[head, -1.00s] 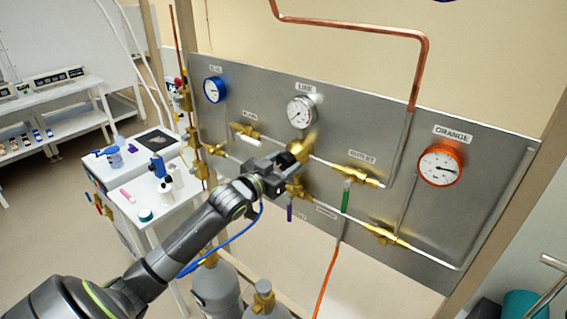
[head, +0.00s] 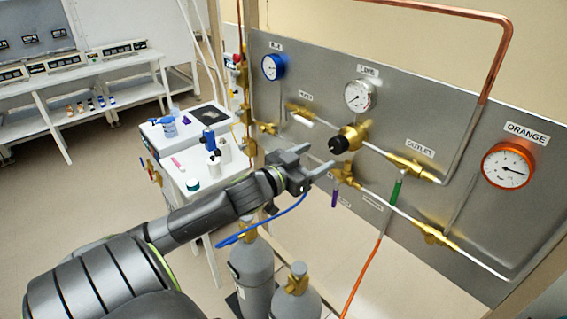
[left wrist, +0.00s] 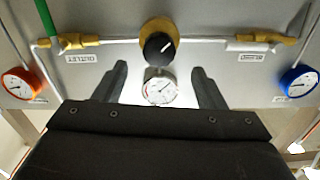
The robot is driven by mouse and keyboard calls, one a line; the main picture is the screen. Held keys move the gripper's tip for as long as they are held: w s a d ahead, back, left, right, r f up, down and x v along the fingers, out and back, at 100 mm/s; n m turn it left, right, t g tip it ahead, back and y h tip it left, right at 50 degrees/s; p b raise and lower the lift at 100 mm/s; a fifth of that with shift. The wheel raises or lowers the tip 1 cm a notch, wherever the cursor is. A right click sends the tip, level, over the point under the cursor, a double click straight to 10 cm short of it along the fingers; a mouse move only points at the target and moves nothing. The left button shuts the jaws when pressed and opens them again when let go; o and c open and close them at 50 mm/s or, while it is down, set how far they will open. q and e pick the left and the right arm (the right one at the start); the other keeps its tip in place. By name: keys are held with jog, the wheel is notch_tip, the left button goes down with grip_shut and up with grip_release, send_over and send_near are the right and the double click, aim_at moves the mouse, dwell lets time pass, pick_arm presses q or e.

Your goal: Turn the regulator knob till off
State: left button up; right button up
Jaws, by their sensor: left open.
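The regulator knob (head: 339,144) is a black round knob on a brass body, set in the middle of the grey panel (head: 280,95). In the left wrist view the knob (left wrist: 158,47) faces me and carries a white pointer line slanting to the upper right. My left gripper (head: 319,160) is open and empty, apart from the knob and a little to its lower left. In the left wrist view its fingers (left wrist: 161,80) stand apart, with the knob beyond them. The LINE gauge (head: 359,95) is above the knob. My right gripper is not in view.
A blue-rimmed gauge (head: 273,66) is at the left of the panel and an orange-rimmed gauge (head: 508,164) at the right. A green-handled valve (head: 396,191) and a purple handle (head: 335,197) hang below the pipes. Gas cylinders (head: 252,268) stand below.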

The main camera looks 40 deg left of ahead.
pick_arm(q)
jog(key=s+p, duration=0.1)
jog(key=s, duration=0.8)
jog(key=shift+s+a, duration=0.15)
jog(key=shift+a, duration=0.15)
dwell(0.7)
